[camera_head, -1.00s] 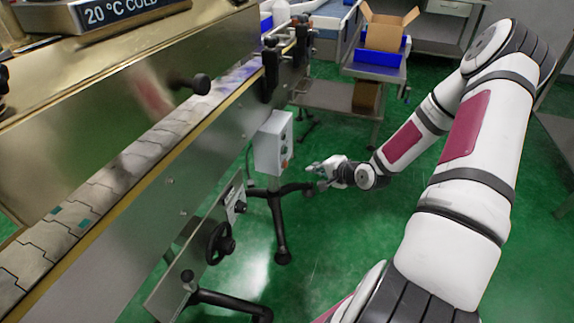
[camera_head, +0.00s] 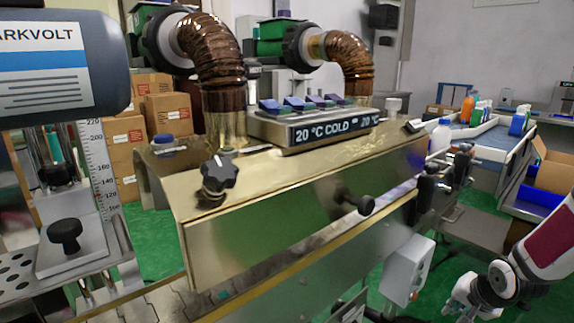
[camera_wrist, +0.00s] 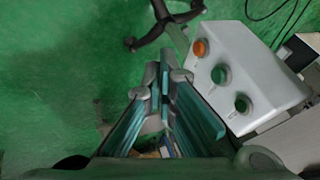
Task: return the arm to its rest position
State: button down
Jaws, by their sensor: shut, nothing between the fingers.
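My arm reaches in from the right edge of the head view, white with a dark red panel. My gripper (camera_head: 458,303) is at the lower right there, to the right of the grey control box and apart from it. In the wrist view my gripper (camera_wrist: 165,72) points down over the green floor, its teal-lined fingers together at the tips with nothing between them. The rest of my arm is outside the head view.
The control box (camera_head: 407,270) with orange and green buttons (camera_wrist: 220,75) stands close beside my gripper. The brass-coloured tunnel (camera_head: 300,200) fills the middle. An open carton (camera_head: 553,172) in a blue tray is at the right. Green floor (camera_wrist: 60,70) lies below.

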jog(key=s+a+r+n+g+h, duration=0.25)
jog(key=s+a+r, duration=0.3)
jog(key=r, duration=0.55)
jog(key=s+a+r+n+g+y, duration=0.1)
jog(key=s+a+r+n, duration=0.1)
jog(key=s+a+r, duration=0.5)
jog(key=s+a+r+n+g+y, duration=0.1)
jog(key=s+a+n, duration=0.25)
jog(key=s, duration=0.85)
jog(key=s+a+r+n+g+y, duration=0.15)
jog(key=s+a+r, duration=0.25)
jog(key=s+a, duration=0.4)
notch_tip(320, 180, up, 28)
jog(key=d+t+p, duration=0.2)
jog(key=t+p, duration=0.2)
jog(key=p, duration=2.1)
jog(key=shift+s+f+p, duration=0.2)
jog(key=shift+f+p, duration=0.05)
jog(key=shift+p, duration=0.15)
